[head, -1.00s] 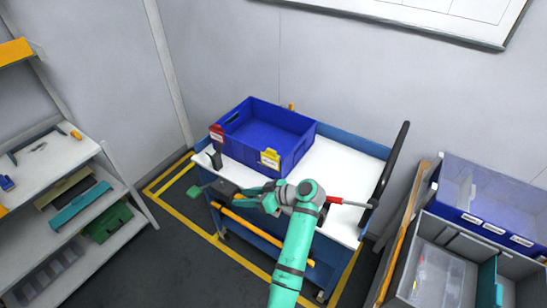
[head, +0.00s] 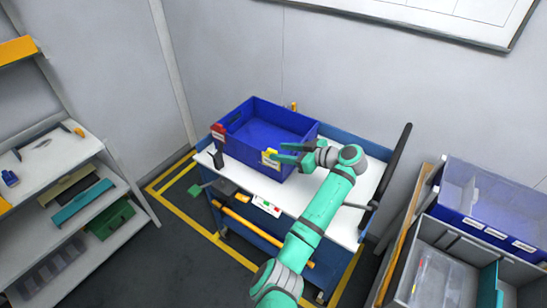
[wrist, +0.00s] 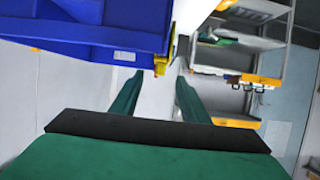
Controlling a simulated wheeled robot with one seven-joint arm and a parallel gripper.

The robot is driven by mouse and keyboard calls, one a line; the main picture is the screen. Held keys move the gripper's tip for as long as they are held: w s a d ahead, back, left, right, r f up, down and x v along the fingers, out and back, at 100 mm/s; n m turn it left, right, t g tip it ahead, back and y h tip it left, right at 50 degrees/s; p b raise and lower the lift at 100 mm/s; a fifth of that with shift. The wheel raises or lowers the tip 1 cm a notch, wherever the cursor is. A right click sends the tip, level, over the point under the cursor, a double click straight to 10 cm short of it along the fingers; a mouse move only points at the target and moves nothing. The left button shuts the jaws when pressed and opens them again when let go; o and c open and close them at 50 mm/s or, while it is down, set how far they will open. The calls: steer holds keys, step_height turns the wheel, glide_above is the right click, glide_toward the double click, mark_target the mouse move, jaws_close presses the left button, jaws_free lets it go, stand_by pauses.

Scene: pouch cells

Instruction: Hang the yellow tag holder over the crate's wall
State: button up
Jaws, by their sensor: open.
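The blue crate (head: 262,113) stands on the trolley. The yellow tag holder (head: 270,158), with a pale face, is at the rim of the crate's front wall, near the right corner. It also shows in the wrist view (wrist: 161,62) against the crate's outer side; how it sits over the rim is hard to see there. My gripper (head: 274,152) is beside it, from the right. In the wrist view my gripper (wrist: 158,80) is open, its fingers apart with the holder near the gap between the tips. I cannot tell whether they touch it.
A red tag holder (head: 217,132) is at the crate's left front corner, with a dark upright object (head: 218,157) below it. The white trolley top (head: 320,186) is bare right of the crate. A black handle (head: 392,165) rises at the trolley's right. Grey bins (head: 425,275) stand at right.

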mark_target(274, 151)
steer(key=x, duration=0.5)
steer(key=shift+f, duration=0.15)
jaws_close()
